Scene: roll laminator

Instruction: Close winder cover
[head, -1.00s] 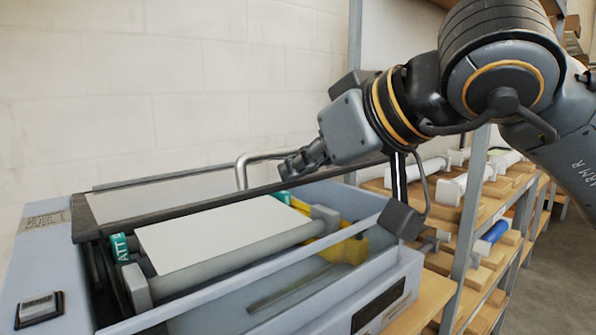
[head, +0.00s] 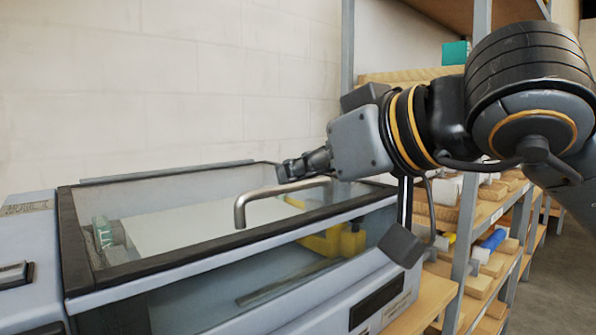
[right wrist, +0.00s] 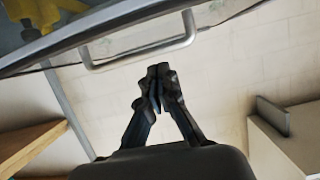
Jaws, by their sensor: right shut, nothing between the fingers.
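The winder cover (head: 180,268) is a dark-framed clear lid. In the head view it lies down over the winder bay of the grey machine, and the white roll (head: 180,228) shows through it. Its bent metal handle (head: 262,190) sticks up from the front edge; it also shows in the right wrist view (right wrist: 140,62). My right gripper (head: 284,172) is shut and empty, just behind and above the handle's right part. In the right wrist view my right gripper (right wrist: 158,70) has its fingertips together close to the handle bar. I cannot tell whether they touch. My left gripper is not in view.
Shelves (head: 480,215) with wooden boards and rolls stand to the right of the machine, close to my right arm. A yellow part (head: 335,240) shows inside the bay. A pale block wall (head: 200,80) stands behind. The space above the cover's left half is clear.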

